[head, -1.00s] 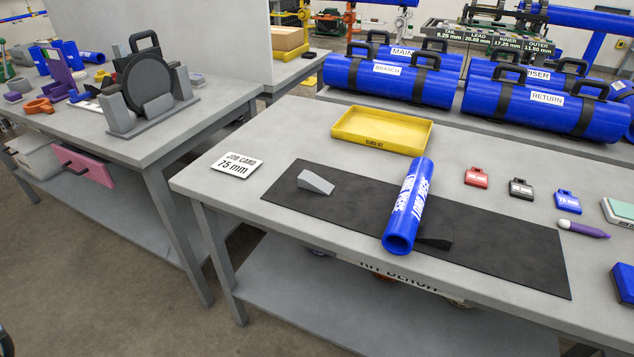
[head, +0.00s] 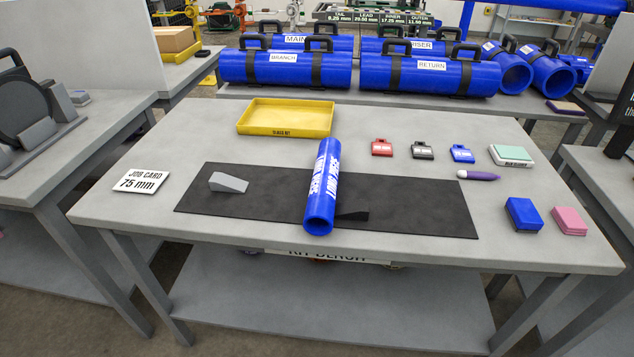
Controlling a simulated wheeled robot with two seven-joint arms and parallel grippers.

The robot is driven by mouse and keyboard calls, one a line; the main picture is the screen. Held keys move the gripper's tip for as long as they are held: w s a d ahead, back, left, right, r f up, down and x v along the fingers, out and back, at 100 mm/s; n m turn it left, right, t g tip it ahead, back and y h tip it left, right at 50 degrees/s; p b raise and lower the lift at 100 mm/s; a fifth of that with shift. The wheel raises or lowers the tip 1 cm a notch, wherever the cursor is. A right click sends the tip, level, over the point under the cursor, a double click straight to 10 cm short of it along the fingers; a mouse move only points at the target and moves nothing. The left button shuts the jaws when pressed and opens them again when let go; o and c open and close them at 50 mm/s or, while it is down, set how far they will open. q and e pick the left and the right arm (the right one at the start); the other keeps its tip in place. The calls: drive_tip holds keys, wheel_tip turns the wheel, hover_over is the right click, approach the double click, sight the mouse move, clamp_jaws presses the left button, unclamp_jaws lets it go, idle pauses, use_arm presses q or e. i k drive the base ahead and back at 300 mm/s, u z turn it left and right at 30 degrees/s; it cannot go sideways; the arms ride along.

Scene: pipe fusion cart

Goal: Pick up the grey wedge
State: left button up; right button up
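The grey wedge (head: 228,183) lies on the left part of the black mat (head: 270,205) on the grey bench. Its higher end faces left and it slopes down to the right. A blue pipe (head: 322,190) with white lettering lies across the mat to the right of the wedge, apart from it. A small black strap or wedge shape (head: 352,215) shows beside the pipe's right side. Neither of my grippers shows in the head view.
A yellow tray (head: 286,132) stands behind the mat. A job card (head: 141,181) reading 75 mm lies left of the mat. Red (head: 382,147), black (head: 422,150) and blue (head: 462,153) tags, a purple marker (head: 478,176) and blue (head: 524,215) and pink (head: 569,221) blocks lie to the right.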

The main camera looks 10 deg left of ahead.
sight(220, 181)
drive_tip(key=u, duration=0.45)
drive_tip(key=k, duration=0.55)
drive_tip(key=u, duration=1.35)
drive_tip(key=i, duration=0.85)
drive_tip(key=z, duration=0.45)
drive_tip(key=i, duration=0.8)
drive_tip(key=z, duration=0.8)
